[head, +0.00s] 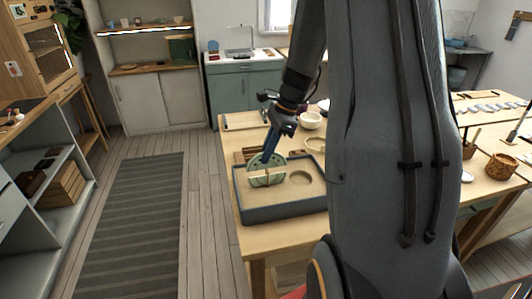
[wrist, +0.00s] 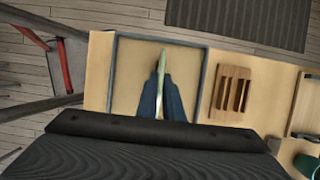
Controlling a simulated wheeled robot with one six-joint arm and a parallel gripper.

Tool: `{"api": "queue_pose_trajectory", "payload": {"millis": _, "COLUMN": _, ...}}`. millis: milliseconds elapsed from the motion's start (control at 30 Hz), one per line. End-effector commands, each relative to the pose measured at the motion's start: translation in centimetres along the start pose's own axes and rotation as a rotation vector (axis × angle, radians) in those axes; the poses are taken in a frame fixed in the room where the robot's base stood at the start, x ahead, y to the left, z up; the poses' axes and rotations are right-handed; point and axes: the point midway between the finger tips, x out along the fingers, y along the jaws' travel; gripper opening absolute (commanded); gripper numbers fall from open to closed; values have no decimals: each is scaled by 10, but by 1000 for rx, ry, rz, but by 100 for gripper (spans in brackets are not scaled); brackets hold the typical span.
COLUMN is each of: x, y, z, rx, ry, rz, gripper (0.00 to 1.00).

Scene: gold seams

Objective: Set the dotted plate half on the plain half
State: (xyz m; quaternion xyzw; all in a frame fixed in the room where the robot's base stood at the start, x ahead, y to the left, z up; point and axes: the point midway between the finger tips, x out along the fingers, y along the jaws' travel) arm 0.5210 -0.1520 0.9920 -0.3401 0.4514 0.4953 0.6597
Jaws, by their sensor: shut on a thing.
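My gripper (head: 268,157) points down over the tray and is shut on a pale green plate half, the dotted plate half (head: 255,164), held upright on edge. In the wrist view its thin edge (wrist: 161,72) shows between the blue fingers (wrist: 160,100). Right below it in the head view is another green piece, seemingly the plain half (head: 264,184), upright in the tray. A cream strip crosses between the two. They look close together, but I cannot tell whether the edges touch. Dots are too small to make out, and the wrist view hides the lower piece.
The blue-grey tray (head: 282,217) has a sand-coloured floor with a round mark (head: 300,178) right of the plate. A slotted wooden rack (wrist: 232,90) stands beside the tray. A white bowl (head: 311,120) is behind it. My arm hides much of the table's middle.

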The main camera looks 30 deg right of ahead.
Motion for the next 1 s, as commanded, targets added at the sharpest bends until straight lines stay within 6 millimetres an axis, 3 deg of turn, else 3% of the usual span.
{"api": "queue_pose_trajectory", "payload": {"millis": 1000, "x": 17, "y": 0, "z": -7, "rx": 1, "ry": 0, "rz": 1, "gripper": 0}}
